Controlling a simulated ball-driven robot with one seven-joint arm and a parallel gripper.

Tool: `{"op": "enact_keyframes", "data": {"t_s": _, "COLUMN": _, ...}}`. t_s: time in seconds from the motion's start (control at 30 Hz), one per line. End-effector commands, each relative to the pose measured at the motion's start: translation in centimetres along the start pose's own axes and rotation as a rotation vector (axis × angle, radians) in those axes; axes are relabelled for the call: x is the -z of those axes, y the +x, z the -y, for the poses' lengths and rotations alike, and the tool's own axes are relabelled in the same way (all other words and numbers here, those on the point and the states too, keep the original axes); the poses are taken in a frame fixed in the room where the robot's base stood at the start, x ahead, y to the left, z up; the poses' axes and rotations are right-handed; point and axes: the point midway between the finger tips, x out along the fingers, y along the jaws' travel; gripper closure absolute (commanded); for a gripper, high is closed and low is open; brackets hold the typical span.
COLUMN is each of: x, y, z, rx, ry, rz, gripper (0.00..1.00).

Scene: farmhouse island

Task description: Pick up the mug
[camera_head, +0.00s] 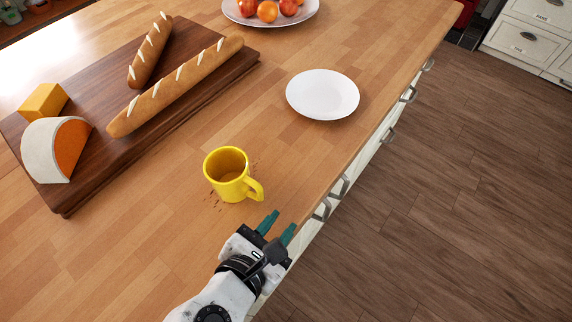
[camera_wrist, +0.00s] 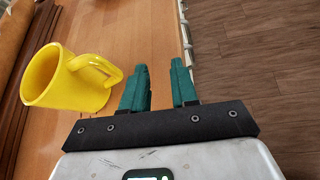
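A yellow mug (camera_head: 228,175) stands upright on the wooden countertop, near the edge on the right, with its handle toward the lower right. In the wrist view the mug (camera_wrist: 70,82) is at the left, its handle pointing at my fingers. My gripper (camera_head: 277,227) is just in front of and to the right of the mug, near the counter edge. Its teal fingers are apart with nothing between them, as the wrist view shows (camera_wrist: 160,88). They look clear of the mug. The mug's inside looks empty.
A dark cutting board (camera_head: 75,190) with two loaves (camera_head: 175,85) and cheese (camera_head: 57,148) lies at the left. A white plate (camera_head: 322,94) and a fruit plate (camera_head: 270,20) stand farther back. Drawer handles (camera_head: 322,211) line the island's side. Small dark specks surround the mug.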

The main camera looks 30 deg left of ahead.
Motion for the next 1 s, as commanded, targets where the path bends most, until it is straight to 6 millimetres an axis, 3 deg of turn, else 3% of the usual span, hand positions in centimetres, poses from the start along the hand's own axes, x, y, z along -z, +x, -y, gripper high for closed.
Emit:
{"op": "enact_keyframes", "data": {"t_s": 0.03, "x": 0.1, "y": -1.5, "z": -2.0, "rx": -0.044, "ry": -0.084, "rz": 0.027, "gripper": 0.72}}
{"op": "enact_keyframes", "data": {"t_s": 0.1, "x": 0.2, "y": -3.0, "z": -3.8, "rx": -0.082, "ry": -0.174, "rz": 0.062, "gripper": 0.72}}
{"op": "enact_keyframes", "data": {"t_s": 0.27, "x": 0.3, "y": -4.0, "z": -5.5, "rx": -0.117, "ry": -0.274, "rz": 0.102, "gripper": 0.72}}
{"op": "enact_keyframes", "data": {"t_s": 0.5, "x": 0.0, "y": -0.5, "z": -6.0, "rx": -0.116, "ry": -0.278, "rz": 0.105, "gripper": 0.72}}
{"op": "enact_keyframes", "data": {"t_s": 0.77, "x": -0.2, "y": 1.5, "z": -6.2, "rx": -0.117, "ry": -0.276, "rz": 0.103, "gripper": 0.72}}
{"op": "enact_keyframes", "data": {"t_s": 1.0, "x": -0.3, "y": 4.8, "z": -6.6, "rx": -0.117, "ry": -0.276, "rz": 0.103, "gripper": 0.72}}
